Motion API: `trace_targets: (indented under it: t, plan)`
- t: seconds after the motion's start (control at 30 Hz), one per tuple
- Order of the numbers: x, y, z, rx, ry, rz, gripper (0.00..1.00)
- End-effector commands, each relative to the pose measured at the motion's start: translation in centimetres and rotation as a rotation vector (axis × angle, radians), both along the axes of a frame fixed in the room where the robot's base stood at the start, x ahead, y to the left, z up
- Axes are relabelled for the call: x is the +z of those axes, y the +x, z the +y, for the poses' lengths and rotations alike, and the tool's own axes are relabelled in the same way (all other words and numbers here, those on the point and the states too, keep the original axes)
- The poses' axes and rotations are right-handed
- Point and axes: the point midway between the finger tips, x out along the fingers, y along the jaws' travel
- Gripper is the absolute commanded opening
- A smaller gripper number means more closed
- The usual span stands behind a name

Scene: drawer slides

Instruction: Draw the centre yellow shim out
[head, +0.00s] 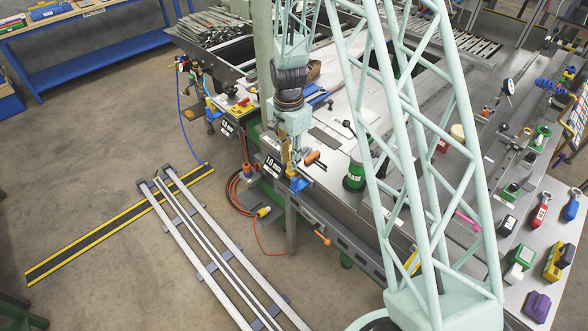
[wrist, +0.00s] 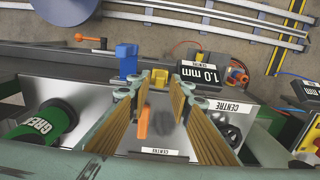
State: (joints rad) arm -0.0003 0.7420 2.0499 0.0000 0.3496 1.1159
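My gripper (head: 291,172) points down at the near edge of the steel bench, beside a black "1.0 mm" sign (head: 271,165). In the wrist view its two tan ribbed fingers (wrist: 160,92) stand apart, with no object pinched between them. Past the fingertips are a "CENTRE" plate (wrist: 160,152), an orange piece (wrist: 143,122) and a dark blurred patch. A blue block (wrist: 127,60) stands just beyond the left finger; it also shows in the head view (head: 298,185).
A green grease can (head: 354,176) stands right of my gripper. An orange-handled tool (head: 312,157) lies close by it. Another sign (head: 227,127) hangs to the left. Orange cables (head: 236,187) drop below the edge. Floor rails (head: 215,250) run in front, with open floor left.

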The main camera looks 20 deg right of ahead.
Motion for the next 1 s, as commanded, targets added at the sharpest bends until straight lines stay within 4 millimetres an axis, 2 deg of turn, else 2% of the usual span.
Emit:
trace_targets:
  t: [0.07,0.27,0.53,1.0]
  plan:
    - [0.0,0.0,0.0,0.0,0.0,0.0,0.18]
    - [0.0,0.0,0.0,0.0,0.0,0.0,0.0]
    - [0.0,-0.1,0.2,0.001,0.0,0.0,0.0]
    - [-0.1,-0.9,1.9,0.0,0.0,0.0,0.0]
